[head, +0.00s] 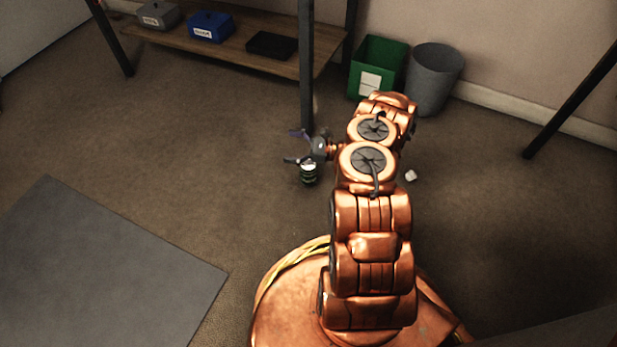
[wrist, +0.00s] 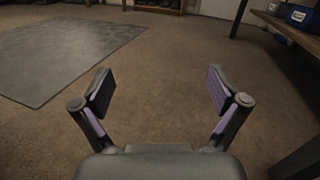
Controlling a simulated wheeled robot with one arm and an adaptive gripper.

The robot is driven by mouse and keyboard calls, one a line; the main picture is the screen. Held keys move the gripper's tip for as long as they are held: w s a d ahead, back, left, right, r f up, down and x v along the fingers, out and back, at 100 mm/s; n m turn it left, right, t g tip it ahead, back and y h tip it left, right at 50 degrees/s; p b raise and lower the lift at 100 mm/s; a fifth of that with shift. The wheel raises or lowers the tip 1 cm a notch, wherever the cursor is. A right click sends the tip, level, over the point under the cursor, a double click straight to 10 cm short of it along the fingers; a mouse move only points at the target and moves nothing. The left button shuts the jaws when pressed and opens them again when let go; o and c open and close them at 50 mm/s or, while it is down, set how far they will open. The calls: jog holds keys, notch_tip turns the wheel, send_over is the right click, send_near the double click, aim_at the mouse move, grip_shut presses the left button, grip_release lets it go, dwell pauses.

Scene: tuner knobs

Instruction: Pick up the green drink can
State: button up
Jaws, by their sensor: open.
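The green drink can (head: 309,176) stands on the brown floor in the head view, small, with dark green bands and a pale top. My gripper (head: 294,147) is just above it in that picture and points left. The gripper body overlaps or borders the can's top, and I cannot tell the height gap between them. In the wrist view my gripper (wrist: 160,91) has its two purple-padded fingers wide apart with only bare floor between them. The can does not show in the wrist view.
A shelf (head: 240,45) with boxes stands at the back, its dark leg close behind my gripper. A green bin (head: 378,52) and a grey bin (head: 433,80) stand by the wall. A small white scrap (head: 411,175) lies right of my arm. A grey mat (head: 90,270) lies left.

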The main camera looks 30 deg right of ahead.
aim_at(316, 173)
jog(key=s+d+f+m+t+h+b, duration=0.1)
jog(key=s+d+f, duration=0.1)
jog(key=f, duration=0.3)
jog(key=s+d+f+m+t+h+b, duration=0.1)
jog(key=s+d+f+m+h, duration=0.1)
jog(key=d+f, duration=0.2)
jog(key=s+d+f+m+t+h+b, duration=0.1)
jog(key=s+d+f+m+h, duration=0.1)
jog(key=f, duration=0.6)
jog(key=shift+s+d, duration=0.3)
jog(key=shift+d, duration=0.25)
jog(key=shift+s+d, duration=0.25)
jog(key=shift+d, duration=0.3)
jog(key=shift+w+f+b, duration=0.1)
jog(key=shift+b, duration=0.25)
jog(key=shift+b+x, duration=0.35)
jog(key=shift+x, duration=0.75)
jog(key=shift+b+x, duration=0.55)
jog(key=shift+x, duration=0.25)
jog(key=b+x, duration=0.1)
jog(key=x, duration=0.2)
jog(key=shift+b, duration=0.4)
jog(key=shift+w+a, duration=0.1)
jog(key=shift+w, duration=0.15)
jog(key=shift+c, duration=0.4)
jog(key=c, duration=0.8)
